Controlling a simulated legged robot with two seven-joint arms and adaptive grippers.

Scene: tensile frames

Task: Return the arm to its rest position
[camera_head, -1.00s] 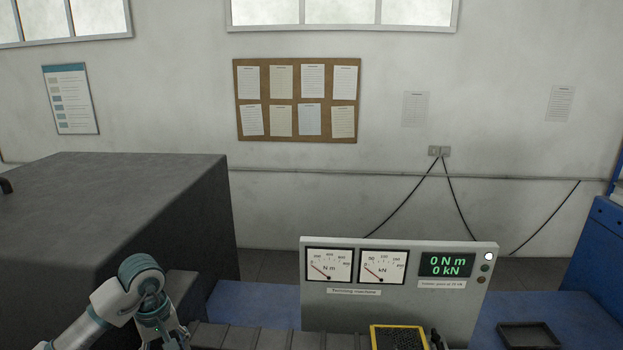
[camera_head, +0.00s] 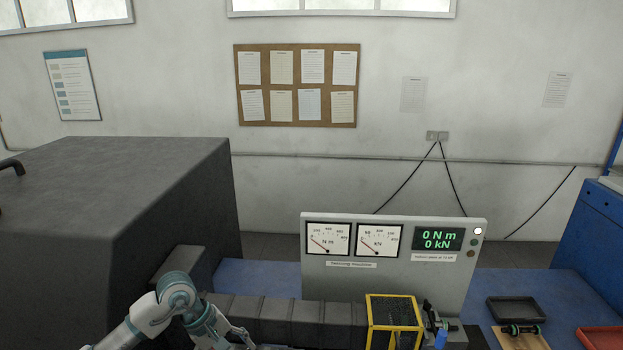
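My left arm, white and teal, comes in at the bottom left of the head view. My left gripper (camera_head: 240,340) is at the bottom edge, in front of the dark grey bed of the machine (camera_head: 276,310). It is partly cut off by the frame, and I cannot tell whether its fingers are open or shut. My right arm and gripper are not in view.
A large dark grey housing (camera_head: 110,200) fills the left. A grey panel (camera_head: 390,275) with dials and a green readout stands behind a yellow mesh cage (camera_head: 393,315). A black tray (camera_head: 516,308) and red tray (camera_head: 600,338) lie right on the blue surface (camera_head: 550,288).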

